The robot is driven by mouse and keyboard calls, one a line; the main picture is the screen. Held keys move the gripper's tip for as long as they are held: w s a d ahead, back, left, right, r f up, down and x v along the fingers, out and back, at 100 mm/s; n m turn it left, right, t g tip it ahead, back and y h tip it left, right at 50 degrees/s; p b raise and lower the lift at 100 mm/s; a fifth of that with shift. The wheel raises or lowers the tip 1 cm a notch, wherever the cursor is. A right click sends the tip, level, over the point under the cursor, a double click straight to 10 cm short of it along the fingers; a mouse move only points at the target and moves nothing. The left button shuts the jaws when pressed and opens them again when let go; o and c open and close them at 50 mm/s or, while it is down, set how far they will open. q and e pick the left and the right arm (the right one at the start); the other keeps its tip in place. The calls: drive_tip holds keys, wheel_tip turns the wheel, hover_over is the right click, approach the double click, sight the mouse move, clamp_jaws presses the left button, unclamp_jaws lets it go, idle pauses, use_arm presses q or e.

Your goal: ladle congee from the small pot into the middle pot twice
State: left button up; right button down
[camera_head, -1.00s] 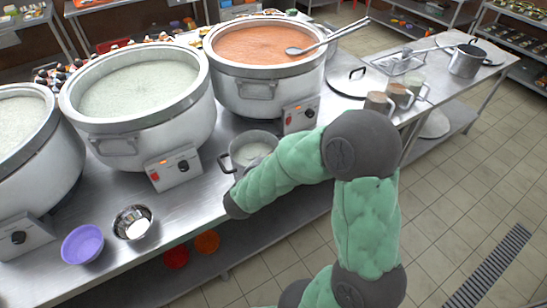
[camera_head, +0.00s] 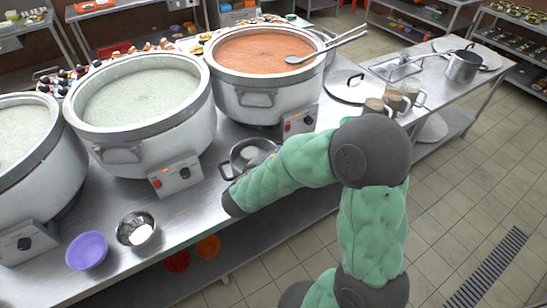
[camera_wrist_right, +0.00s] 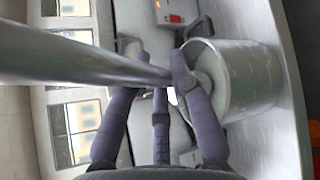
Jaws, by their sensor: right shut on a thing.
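The small pot (camera_head: 236,168) stands on the steel counter in the head view, partly hidden behind my right forearm. It also shows in the right wrist view (camera_wrist_right: 250,80), with pale congee inside. The middle pot (camera_head: 150,140) is large and holds pale congee, up and left of the small pot. My right gripper (camera_wrist_right: 163,84) is shut on a long metal rod, seemingly the ladle's handle (camera_wrist_right: 80,56), beside the small pot. The ladle's bowl cannot be made out. In the head view the arm hides this gripper. My left gripper is not in view.
A large pot of orange congee (camera_head: 265,105) with a ladle across its rim stands behind the small pot. Another large pot (camera_head: 30,180) is at left. A purple bowl (camera_head: 87,251) and a steel bowl (camera_head: 136,228) sit at the counter's front. Mugs (camera_head: 393,100) stand at right.

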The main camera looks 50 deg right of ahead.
wheel_tip(320, 180, up, 12)
drive_tip(key=p, duration=0.7)
drive_tip(key=shift+r+p, duration=0.2)
drive_tip(key=shift+p, duration=0.2)
idle(0.5)
drive_tip(key=shift+m+t+h+b, duration=0.4)
drive_tip(key=shift+m+b, duration=0.2)
drive_tip(key=shift+b, duration=2.15)
